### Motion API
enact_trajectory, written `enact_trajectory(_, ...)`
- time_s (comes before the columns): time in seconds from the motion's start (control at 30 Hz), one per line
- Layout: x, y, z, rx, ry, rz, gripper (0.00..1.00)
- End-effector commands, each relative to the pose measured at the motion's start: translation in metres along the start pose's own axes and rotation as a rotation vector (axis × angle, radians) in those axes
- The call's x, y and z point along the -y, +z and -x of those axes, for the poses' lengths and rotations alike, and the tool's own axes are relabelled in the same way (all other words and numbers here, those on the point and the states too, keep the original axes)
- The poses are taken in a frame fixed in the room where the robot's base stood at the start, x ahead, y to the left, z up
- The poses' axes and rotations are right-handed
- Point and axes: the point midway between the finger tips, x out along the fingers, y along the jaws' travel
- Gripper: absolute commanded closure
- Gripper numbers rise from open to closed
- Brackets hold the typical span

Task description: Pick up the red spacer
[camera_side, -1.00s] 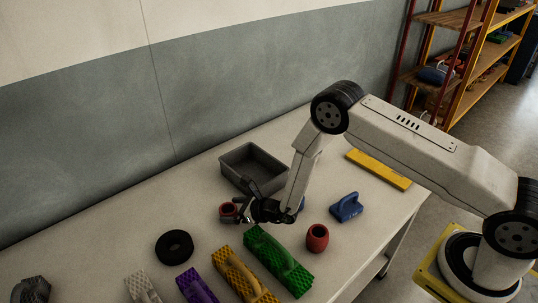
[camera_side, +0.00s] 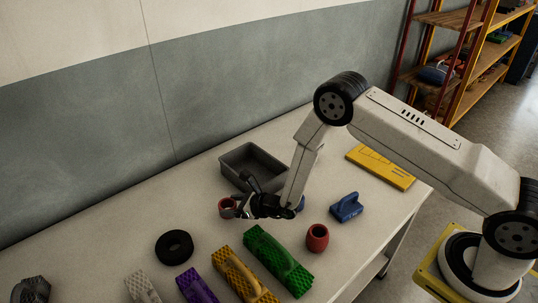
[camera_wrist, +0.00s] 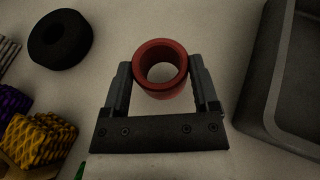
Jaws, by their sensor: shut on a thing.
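The red spacer (camera_wrist: 151,50) is a short hollow ring between my two fingers in the wrist view. In the side view the red spacer (camera_side: 226,208) shows at the tip of my gripper (camera_side: 240,205), partly hidden by the fingers. My gripper (camera_wrist: 162,84) is shut on it, one finger on each side. The spacer appears slightly above the table, though the exact gap is hard to tell.
A grey bin (camera_side: 284,166) stands just behind my gripper. A black ring (camera_side: 174,247), a green block (camera_side: 278,262), a yellow block (camera_side: 243,273), a red barrel-shaped piece (camera_side: 317,238) and a blue piece (camera_side: 346,207) lie around it. Bare table lies left of my gripper.

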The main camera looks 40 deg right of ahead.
Motion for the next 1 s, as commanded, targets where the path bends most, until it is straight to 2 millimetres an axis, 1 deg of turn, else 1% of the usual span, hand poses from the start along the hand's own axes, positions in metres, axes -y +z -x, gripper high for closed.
enact_trajectory(0.1, 0.000, 0.013, 0.005, 0.002, 0.000, 0.001, 0.81)
enact_trajectory(0.27, -0.004, 0.023, 0.025, 0.000, 0.000, 0.000, 0.81)
enact_trajectory(0.6, -0.014, 0.050, 0.076, 0.001, 0.000, 0.000, 0.81)
enact_trajectory(0.8, -0.023, 0.049, 0.109, -0.001, 0.000, -0.001, 0.81)
enact_trajectory(1.0, -0.030, 0.050, 0.138, -0.001, 0.000, -0.001, 0.81)
